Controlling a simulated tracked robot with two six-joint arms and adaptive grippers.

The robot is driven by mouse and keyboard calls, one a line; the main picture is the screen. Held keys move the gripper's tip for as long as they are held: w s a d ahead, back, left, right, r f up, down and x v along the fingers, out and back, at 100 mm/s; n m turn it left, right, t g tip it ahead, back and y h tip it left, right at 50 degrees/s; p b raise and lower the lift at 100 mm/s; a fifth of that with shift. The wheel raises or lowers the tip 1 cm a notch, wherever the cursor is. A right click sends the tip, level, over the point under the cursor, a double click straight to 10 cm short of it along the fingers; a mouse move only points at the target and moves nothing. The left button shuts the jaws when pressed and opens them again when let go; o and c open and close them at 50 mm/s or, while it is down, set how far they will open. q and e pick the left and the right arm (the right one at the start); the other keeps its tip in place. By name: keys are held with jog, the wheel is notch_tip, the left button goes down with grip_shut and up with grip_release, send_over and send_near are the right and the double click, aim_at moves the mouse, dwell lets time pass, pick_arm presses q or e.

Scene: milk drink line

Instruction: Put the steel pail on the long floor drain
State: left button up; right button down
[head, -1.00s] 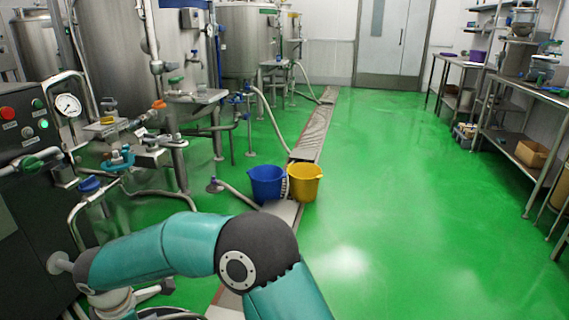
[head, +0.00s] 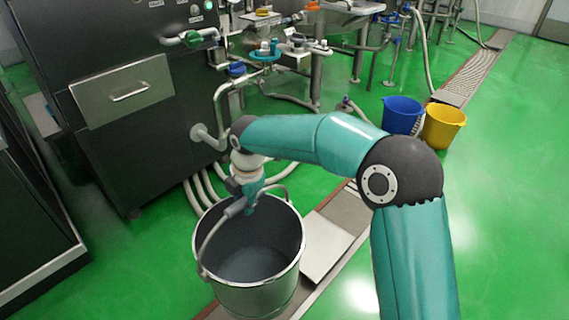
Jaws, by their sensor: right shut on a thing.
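The steel pail (head: 284,262) is upright at the lower centre of the head view and looks empty. Its bail handle is raised, with a grey grip on it. My right gripper (head: 246,203), teal, is above the pail's mouth and shut on the handle. The long floor drain (head: 343,225) runs diagonally from the bottom, behind the pail, to the top right. The pail overlaps the drain in the picture and hides part of it. I cannot tell whether the pail hangs or rests. My left gripper is not in view.
A blue bucket (head: 402,116) and a yellow bucket (head: 443,128) stand by the drain farther up. A dark cabinet (head: 105,150) with a drawer and several hoses is at the left. Green floor (head: 510,200) is clear at the right.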

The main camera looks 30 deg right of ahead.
notch_tip(320, 180, down, 19)
jog(key=b, duration=0.8)
jog(key=shift+w, duration=0.15)
jog(key=shift+f, duration=0.15)
jog(key=c, duration=1.2)
grip_release()
jog(key=shift+s+f, duration=0.25)
jog(key=shift+f, duration=0.05)
jog(key=shift+c, duration=0.2)
jog(key=shift+o, duration=1.4)
jog(key=shift+r, duration=0.15)
notch_tip(320, 180, up, 12)
jog(key=s+p, duration=0.2)
jog(key=p, duration=0.2)
jog(key=shift+d+p, duration=0.35)
